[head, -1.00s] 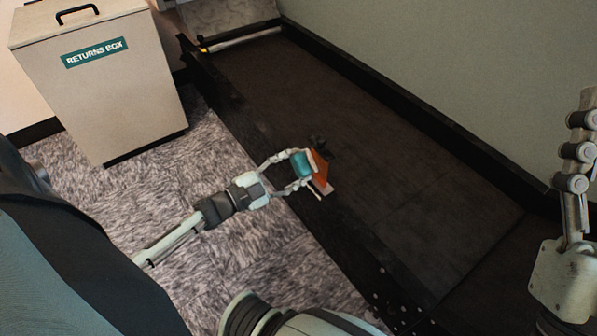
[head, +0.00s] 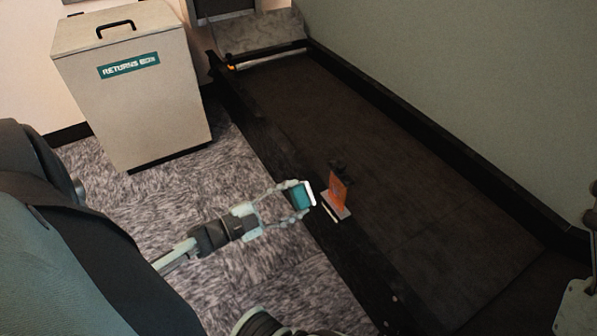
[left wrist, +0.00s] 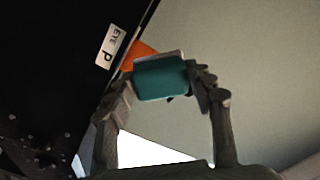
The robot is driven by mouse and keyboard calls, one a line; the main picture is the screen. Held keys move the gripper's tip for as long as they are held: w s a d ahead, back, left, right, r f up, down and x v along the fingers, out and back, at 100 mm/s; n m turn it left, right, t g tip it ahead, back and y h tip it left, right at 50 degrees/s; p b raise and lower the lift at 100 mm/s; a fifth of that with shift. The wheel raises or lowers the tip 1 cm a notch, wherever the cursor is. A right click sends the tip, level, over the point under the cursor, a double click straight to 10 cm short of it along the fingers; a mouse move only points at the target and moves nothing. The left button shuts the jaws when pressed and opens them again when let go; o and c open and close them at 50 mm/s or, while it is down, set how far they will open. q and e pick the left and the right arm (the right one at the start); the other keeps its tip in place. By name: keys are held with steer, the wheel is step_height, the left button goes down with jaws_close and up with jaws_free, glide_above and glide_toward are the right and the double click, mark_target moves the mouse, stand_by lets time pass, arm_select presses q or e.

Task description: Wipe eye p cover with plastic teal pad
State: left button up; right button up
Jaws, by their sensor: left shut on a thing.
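My left gripper (head: 304,197) is shut on the teal pad (head: 301,196), which has a pale front face. In the head view the pad is just left of an upright orange piece (head: 338,190), with a small gap in the picture. The left wrist view shows the pad (left wrist: 161,79) between the fingers, partly hiding the orange piece (left wrist: 138,54). A white label reading "EYE P" (left wrist: 109,46) is on the black surface beside the orange piece. The cover's lens face cannot be made out.
A dark conveyor bed (head: 410,165) runs along the wall, with a black side rail (head: 262,150) on its near side. A pale returns box (head: 135,105) stands on the grey carpet at the left. The bed's middle is clear.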

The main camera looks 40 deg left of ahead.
arm_select(q)
steer(key=shift+p+v, duration=0.4)
steer(key=shift+v, duration=1.1)
